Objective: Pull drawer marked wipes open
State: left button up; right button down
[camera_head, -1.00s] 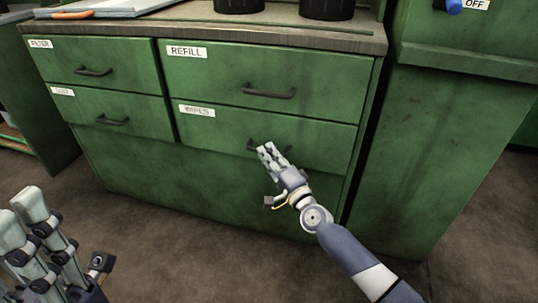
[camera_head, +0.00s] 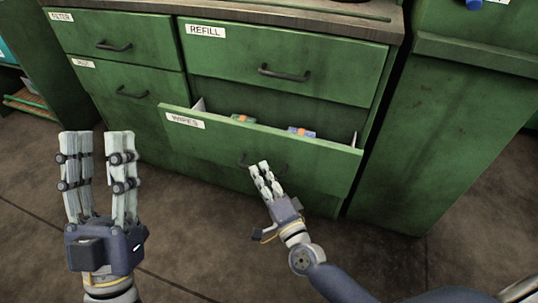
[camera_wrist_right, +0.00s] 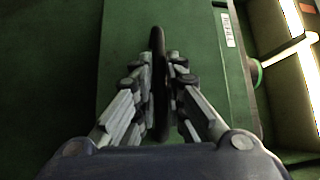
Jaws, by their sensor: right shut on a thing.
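The wipes drawer (camera_head: 220,143) is the lower right green drawer, with a white label reading WIPES (camera_head: 185,121). It stands part way out, and its inside shows along the top. My right gripper (camera_head: 262,172) is at its front, shut on the dark drawer handle (camera_head: 245,160). In the right wrist view the fingers (camera_wrist_right: 165,90) close on both sides of the handle bar (camera_wrist_right: 158,45). My left gripper (camera_head: 97,150) is at the lower left, fingers up and apart, empty, away from the cabinet.
Small packets (camera_head: 301,131) lie inside the drawer. The REFILL drawer (camera_head: 285,60) above and the drawers at left (camera_head: 115,45) are closed. A green cabinet (camera_head: 425,140) stands at right. Bare floor (camera_head: 200,240) lies in front.

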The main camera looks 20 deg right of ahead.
pick_arm(q)
jog(key=w+f+g+y+p, duration=0.1)
jog(key=w+f+g+y, duration=0.1)
jog(key=w+f+g, duration=0.3)
jog(key=shift+w+d+f+p, duration=0.2)
jog(key=shift+w+f+p, duration=0.15)
jog(key=shift+f, duration=1.15)
pick_arm(e)
jog(key=s+a, duration=0.4)
jog(key=s, duration=0.3)
jog(key=shift+s+a, duration=0.15)
jog(key=shift+a, duration=0.25)
jog(key=c, duration=1.7)
grip_release()
jog(key=shift+o, duration=0.2)
pick_arm(q)
jog(key=shift+g, duration=0.3)
pick_arm(e)
jog(key=v, duration=1.2)
